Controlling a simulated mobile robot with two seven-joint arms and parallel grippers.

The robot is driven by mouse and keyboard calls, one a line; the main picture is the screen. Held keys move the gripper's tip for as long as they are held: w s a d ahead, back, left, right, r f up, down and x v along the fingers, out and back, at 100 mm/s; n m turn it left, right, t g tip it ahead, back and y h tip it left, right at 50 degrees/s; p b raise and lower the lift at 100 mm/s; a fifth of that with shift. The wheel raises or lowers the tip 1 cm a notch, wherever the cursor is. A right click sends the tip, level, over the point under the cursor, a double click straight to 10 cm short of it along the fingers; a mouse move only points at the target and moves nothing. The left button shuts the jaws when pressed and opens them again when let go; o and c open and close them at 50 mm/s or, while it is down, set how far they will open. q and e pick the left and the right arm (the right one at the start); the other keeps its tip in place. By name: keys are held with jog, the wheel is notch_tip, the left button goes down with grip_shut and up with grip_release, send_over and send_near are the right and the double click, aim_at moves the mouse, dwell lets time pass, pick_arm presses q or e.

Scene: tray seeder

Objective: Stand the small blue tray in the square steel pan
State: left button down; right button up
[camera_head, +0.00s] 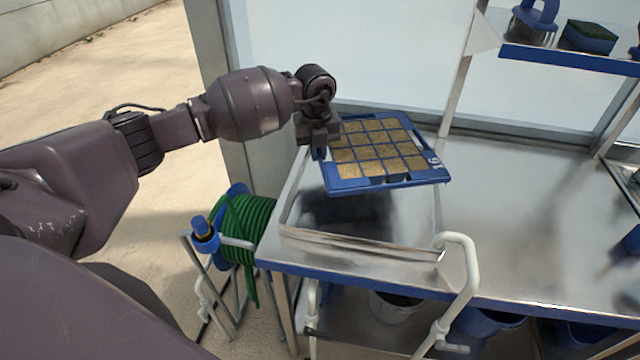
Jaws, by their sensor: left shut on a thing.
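The small blue tray (390,184) has square cells filled with brown soil and a white number 16 at its right corner. My left gripper (322,148) is shut on the tray's left edge and holds it above the bench, slightly tilted. The square steel pan (345,242) is set in the left part of the steel bench, below the tray. A dark shadow lies on the pan floor. The tray hides the pan's back part. My right gripper is not in view.
A green hose reel (245,228) stands left of the bench. The steel worktop (530,215) to the right is mostly clear. A blue-edged shelf (570,60) hangs at upper right.

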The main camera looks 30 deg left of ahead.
pick_arm(q)
notch_tip(320, 180, down, 11)
jog(key=shift+w+r, duration=0.1)
jog(key=shift+r, duration=0.1)
dwell(0.4)
jog(key=c, duration=1.7)
grip_release()
jog(key=shift+f, duration=0.1)
jog(key=o, duration=0.5)
jog(key=shift+c, duration=0.2)
notch_tip(320, 180, up, 12)
jog(key=shift+s+a, duration=0.15)
jog(key=shift+s, duration=0.1)
